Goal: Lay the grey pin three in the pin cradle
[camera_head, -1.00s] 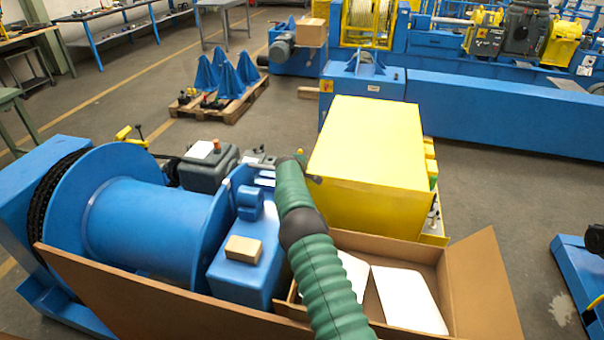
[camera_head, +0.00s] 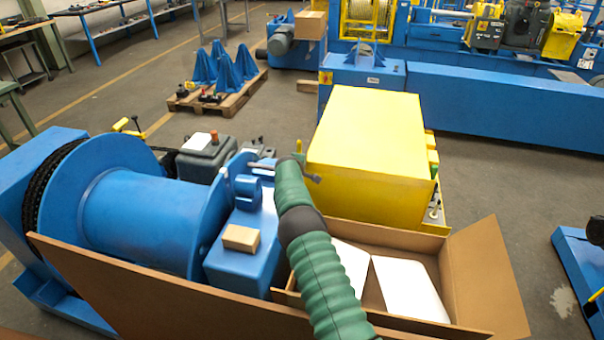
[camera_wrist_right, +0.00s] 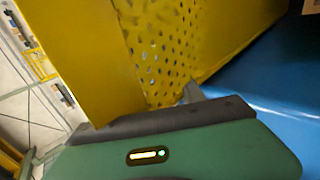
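My right arm, in green sleeves, rises from the bottom of the head view. Its gripper (camera_head: 310,178) is small and mostly hidden at the arm's far end, beside the yellow box. In the right wrist view one grey finger (camera_wrist_right: 192,92) shows beyond the dark palm, in front of a yellow perforated surface. I cannot tell its opening or whether it holds anything. Light grey rod-like parts (camera_head: 262,166) lie just left of the arm's end, behind a curved blue bracket (camera_head: 247,190). I cannot tell which is pin three, nor make out the pin cradle. My left gripper is not in view.
A yellow box (camera_head: 370,140) stands right of the arm's end. A blue drum (camera_head: 140,220) fills the left. An open cardboard box (camera_head: 480,275) with white sheets (camera_head: 408,289) lies in front. A small tan block (camera_head: 241,238) rests on a blue housing.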

